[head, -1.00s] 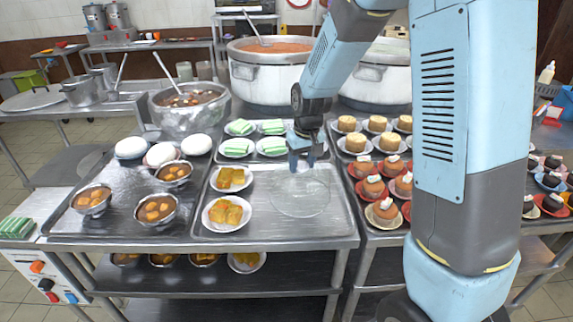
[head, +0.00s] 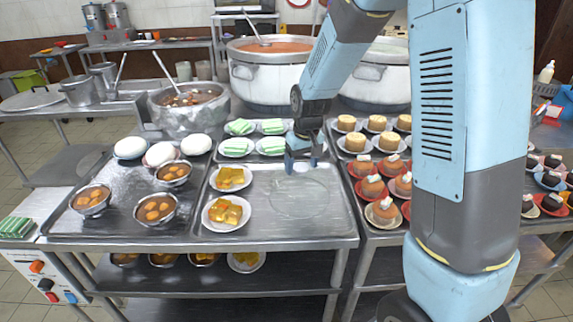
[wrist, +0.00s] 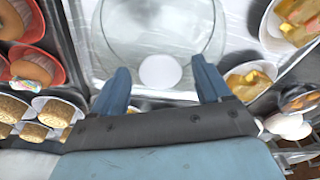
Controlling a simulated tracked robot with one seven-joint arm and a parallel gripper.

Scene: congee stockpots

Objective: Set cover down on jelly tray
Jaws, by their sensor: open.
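The cover (head: 299,197) is a clear, see-through round lid with a pale round knob (wrist: 160,72). It lies on the bare right part of the jelly tray (head: 260,224), a grey metal tray, and looks flat there. My gripper (head: 303,165) is open at the far edge of the cover in the head view. In the wrist view my open gripper (wrist: 165,84) has one finger on each side of the knob, with clear gaps. The fingers do not touch the knob there.
Two plates of yellow jelly (head: 226,213) stand left of the cover on the tray. Green-and-white cakes (head: 237,147) sit behind. Desserts on red plates (head: 372,187) stand on the right-hand tray. Large pots (head: 268,74) stand at the back.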

